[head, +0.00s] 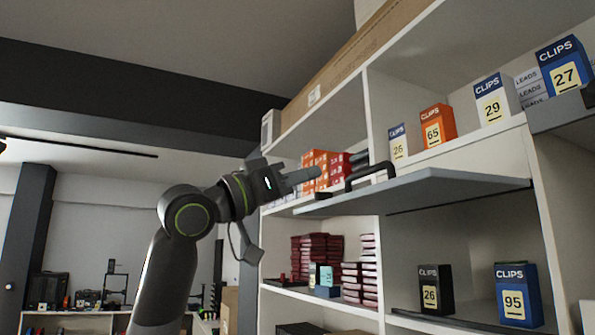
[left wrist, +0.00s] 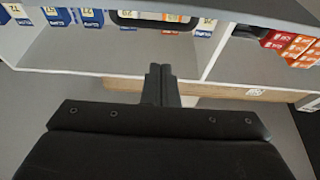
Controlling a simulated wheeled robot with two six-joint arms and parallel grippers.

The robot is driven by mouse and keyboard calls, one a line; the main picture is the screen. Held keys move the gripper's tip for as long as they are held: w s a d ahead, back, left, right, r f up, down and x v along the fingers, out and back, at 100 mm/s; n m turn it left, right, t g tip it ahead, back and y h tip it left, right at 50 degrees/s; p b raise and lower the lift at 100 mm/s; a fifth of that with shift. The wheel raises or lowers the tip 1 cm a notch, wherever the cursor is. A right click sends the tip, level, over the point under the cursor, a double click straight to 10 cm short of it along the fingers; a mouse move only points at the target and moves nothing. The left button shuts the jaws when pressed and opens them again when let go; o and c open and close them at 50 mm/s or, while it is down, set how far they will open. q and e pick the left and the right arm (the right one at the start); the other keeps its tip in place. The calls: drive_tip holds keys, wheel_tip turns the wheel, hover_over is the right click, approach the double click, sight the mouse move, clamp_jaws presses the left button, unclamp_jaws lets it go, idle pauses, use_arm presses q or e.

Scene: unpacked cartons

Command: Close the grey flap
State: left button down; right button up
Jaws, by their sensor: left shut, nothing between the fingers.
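The grey flap (head: 440,190) stands out from the shelf unit, roughly level, above a compartment with two boxes. Its black handle (head: 370,176) is on the upper face near the outer left end. The handle also shows at the top of the left wrist view (left wrist: 155,20). My left gripper (head: 316,172) is shut and empty, at the left of the handle in the head view. In the left wrist view its fingertips (left wrist: 160,70) are together, below the handle in the picture, with a gap between. I cannot tell its exact distance from the flap. My right gripper is not in view.
Clips boxes, such as an orange one (head: 437,124), stand on the shelf above the flap. A black box (head: 436,289) and a blue box (head: 517,294) stand below it. Red boxes (head: 315,248) fill the left bay. Open room lies left of the shelf unit.

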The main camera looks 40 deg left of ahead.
use_arm(q)
drive_tip(key=r+p+x, duration=0.1)
drive_tip(key=p+x, duration=0.4)
drive_tip(key=x, duration=0.2)
wheel_tip(320, 180, down, 5)
drive_tip(key=shift+s+b, duration=0.15)
drive_tip(key=shift+b, duration=0.2)
drive_tip(key=shift+d, duration=0.1)
